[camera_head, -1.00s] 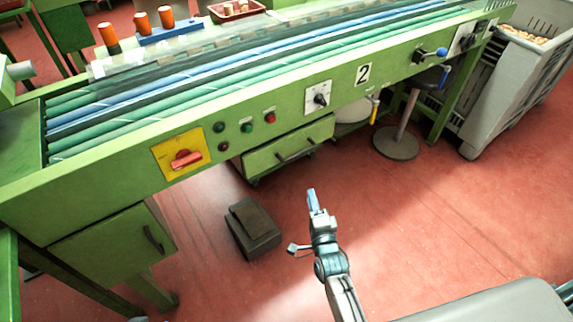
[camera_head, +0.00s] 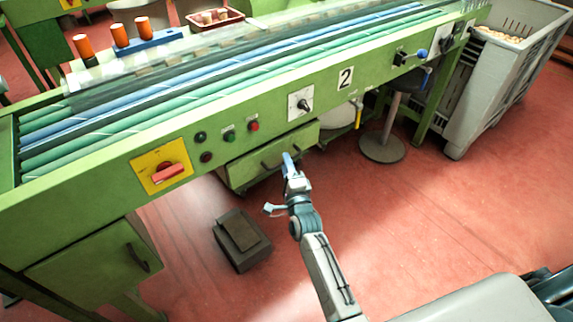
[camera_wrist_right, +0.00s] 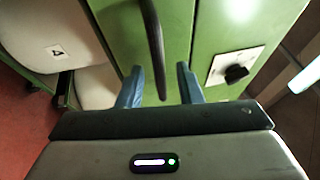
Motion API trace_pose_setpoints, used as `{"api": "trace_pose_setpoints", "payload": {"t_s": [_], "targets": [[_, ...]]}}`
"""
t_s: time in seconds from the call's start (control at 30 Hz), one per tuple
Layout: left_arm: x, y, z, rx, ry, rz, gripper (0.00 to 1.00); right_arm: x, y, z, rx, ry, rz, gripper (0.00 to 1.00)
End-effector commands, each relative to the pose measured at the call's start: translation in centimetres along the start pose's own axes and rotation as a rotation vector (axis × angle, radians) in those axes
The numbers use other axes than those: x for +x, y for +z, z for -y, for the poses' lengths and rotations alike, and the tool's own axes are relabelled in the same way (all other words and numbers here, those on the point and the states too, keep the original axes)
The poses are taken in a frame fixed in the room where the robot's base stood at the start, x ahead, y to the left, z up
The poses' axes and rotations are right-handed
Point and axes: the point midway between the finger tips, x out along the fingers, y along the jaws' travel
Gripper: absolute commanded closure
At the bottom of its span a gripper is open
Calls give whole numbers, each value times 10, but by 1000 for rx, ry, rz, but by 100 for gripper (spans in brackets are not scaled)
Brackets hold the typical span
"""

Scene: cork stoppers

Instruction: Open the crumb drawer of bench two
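The green bench two (camera_head: 380,80) carries a "2" label on its front. Its crumb drawer (camera_head: 238,175) is below the front panel and looks closed. The drawer front also fills the middle of the right wrist view (camera_wrist_right: 176,35). Its dark bar handle (camera_wrist_right: 153,45) runs down between the fingers there. My right gripper (camera_head: 289,162) is in front of the drawer and partly hides the handle in the head view. In the wrist view its blue fingertips (camera_wrist_right: 160,88) are apart, one on each side of the handle, with no visible contact. My left gripper is not in view.
A dark pedal box (camera_head: 242,240) stands on the red floor below the drawer. A round-based stool (camera_head: 382,147) stands to the right. A grey crate (camera_head: 490,90) is beyond it. A cabinet door (camera_head: 90,260) is at lower left. The floor right of my arm is clear.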

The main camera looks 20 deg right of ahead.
Motion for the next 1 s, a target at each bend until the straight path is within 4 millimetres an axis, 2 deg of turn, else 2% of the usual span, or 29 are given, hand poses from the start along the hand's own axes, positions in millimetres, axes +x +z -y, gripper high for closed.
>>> {"api": "trace_pose_setpoints", "payload": {"t_s": [0.3, 0.47, 0.77, 0.87, 1.0], "targets": [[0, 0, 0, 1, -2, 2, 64, 3, 0, -1, 0, 1, 0, 68], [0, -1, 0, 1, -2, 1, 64, 2, 0, -1, 0, 1, 0, 99], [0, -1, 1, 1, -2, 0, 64, 0, -1, 0, 0, 2, 0, 100], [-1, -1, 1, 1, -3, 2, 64, -6, -3, 1, -1, 2, 0, 100], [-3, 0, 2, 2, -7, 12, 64, -24, -10, 4, -2, 4, 0, 100]]}}
